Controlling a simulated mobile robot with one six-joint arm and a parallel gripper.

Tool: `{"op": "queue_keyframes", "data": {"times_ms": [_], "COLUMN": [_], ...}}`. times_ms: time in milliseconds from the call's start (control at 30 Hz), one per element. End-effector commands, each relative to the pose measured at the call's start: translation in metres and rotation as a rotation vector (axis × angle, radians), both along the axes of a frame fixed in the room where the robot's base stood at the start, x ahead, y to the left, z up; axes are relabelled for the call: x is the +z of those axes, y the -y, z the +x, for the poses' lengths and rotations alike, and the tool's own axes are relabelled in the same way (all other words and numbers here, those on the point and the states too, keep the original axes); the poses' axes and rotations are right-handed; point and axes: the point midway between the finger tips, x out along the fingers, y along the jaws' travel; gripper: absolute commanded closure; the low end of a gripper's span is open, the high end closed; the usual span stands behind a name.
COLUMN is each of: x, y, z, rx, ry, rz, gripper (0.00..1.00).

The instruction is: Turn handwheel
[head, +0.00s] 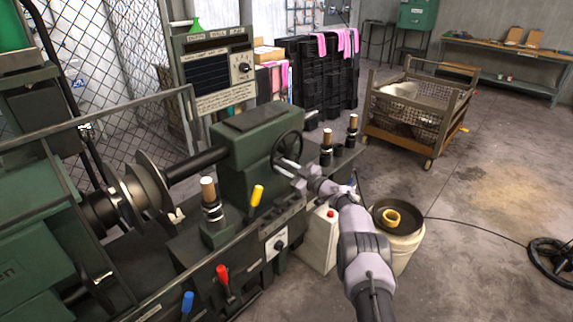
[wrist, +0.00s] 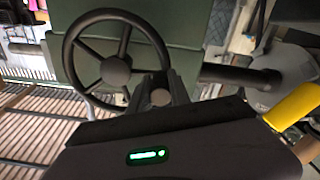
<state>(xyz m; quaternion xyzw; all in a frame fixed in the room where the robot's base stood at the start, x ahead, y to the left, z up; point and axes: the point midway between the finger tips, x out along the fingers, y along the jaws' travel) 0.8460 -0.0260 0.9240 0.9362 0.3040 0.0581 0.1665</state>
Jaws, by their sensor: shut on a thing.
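The black handwheel (head: 288,147) is on the right end of the green tailstock (head: 248,150) of the lathe. In the wrist view the handwheel (wrist: 114,66) shows its round rim, spokes and central hub. My gripper (head: 284,166) is at the lower part of the handwheel, reached from the lower right by my grey arm. In the wrist view my gripper (wrist: 158,92) is at the lower right of the wheel and is shut on it. The exact contact is partly hidden by the gripper body.
A yellow-handled lever (head: 257,195) stands just left of my gripper and also shows in the wrist view (wrist: 296,106). Wood-topped posts (head: 326,145) stand right of the wheel. A white bucket (head: 408,248) is beside my arm. A wire-mesh cart (head: 420,105) stands behind, with open floor to the right.

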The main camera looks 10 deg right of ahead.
Motion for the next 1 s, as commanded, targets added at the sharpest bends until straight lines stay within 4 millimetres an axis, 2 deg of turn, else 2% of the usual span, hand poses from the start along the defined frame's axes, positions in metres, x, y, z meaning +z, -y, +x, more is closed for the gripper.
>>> {"op": "queue_keyframes", "data": {"times_ms": [33, 467, 500, 600, 867, 1000], "x": [-0.008, -0.014, -0.014, -0.013, -0.007, -0.002], "y": [-0.001, -0.001, -0.001, -0.001, 0.0, 0.006], "z": [-0.001, -0.002, -0.002, -0.002, -0.001, -0.009], "rx": [0.001, 0.001, 0.001, 0.0, -0.001, -0.001], "ry": [-0.01, -0.017, -0.018, -0.015, -0.01, -0.011], "rz": [-0.005, -0.008, -0.008, -0.006, -0.005, -0.003], "gripper": [1.0, 1.0, 0.71, 0.55, 0.55, 0.55]}}
